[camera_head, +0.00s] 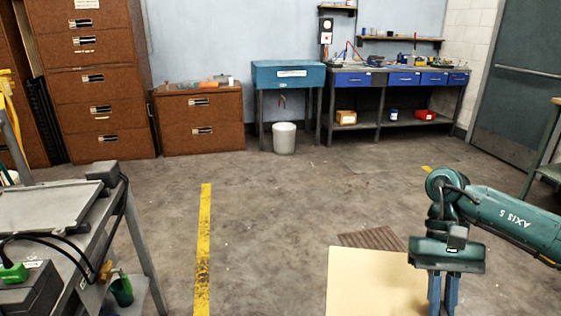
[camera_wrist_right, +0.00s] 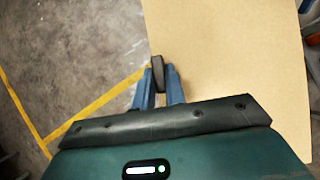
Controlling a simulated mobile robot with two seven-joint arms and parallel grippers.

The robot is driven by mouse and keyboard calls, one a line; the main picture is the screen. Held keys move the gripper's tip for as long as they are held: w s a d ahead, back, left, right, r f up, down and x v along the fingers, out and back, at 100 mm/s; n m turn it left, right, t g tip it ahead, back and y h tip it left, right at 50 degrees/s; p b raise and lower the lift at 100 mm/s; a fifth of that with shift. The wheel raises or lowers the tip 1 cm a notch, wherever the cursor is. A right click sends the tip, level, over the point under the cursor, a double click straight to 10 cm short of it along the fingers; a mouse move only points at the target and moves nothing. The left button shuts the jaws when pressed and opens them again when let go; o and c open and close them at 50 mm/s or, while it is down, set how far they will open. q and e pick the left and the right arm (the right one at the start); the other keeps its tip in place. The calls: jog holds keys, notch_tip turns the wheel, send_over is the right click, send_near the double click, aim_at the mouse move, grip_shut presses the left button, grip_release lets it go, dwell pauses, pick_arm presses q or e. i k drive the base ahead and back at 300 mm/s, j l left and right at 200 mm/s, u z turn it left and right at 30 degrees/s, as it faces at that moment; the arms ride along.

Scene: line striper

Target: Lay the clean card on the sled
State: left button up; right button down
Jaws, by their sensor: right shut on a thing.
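A plain tan card (camera_head: 375,283) hangs over the floor at the bottom of the head view, its near part cut off by the frame. It also fills much of the right wrist view (camera_wrist_right: 235,70). My right gripper (camera_head: 442,296) is shut at the card's edge, on a small dark tab (camera_wrist_right: 157,72) that shows between its blue fingers in the wrist view. I cannot tell for sure which thing is the sled; a flat grey plate (camera_head: 52,207) lies on the bench at the left. My left gripper is not in view.
A grey bench (camera_head: 75,262) at the left carries a black box with a green plug and cables. A yellow line (camera_head: 204,250) runs along the floor. Brown cabinets, a blue bench (camera_head: 289,76) and a white bin (camera_head: 284,138) stand at the back. The middle floor is clear.

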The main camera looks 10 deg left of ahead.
aim_at(36, 206)
jog(key=i+u, duration=0.1)
jog(key=u, duration=0.35)
jog(key=l+u, duration=0.15)
jog(key=u, duration=0.25)
jog(key=i+l+u, duration=0.15)
jog(key=u, duration=0.3)
jog(key=l+u, duration=0.15)
jog(key=u, duration=0.3)
jog(key=l+u, duration=0.15)
jog(key=u, duration=0.25)
jog(key=l+u, duration=0.2)
jog(key=u, duration=0.25)
jog(key=i, duration=0.05)
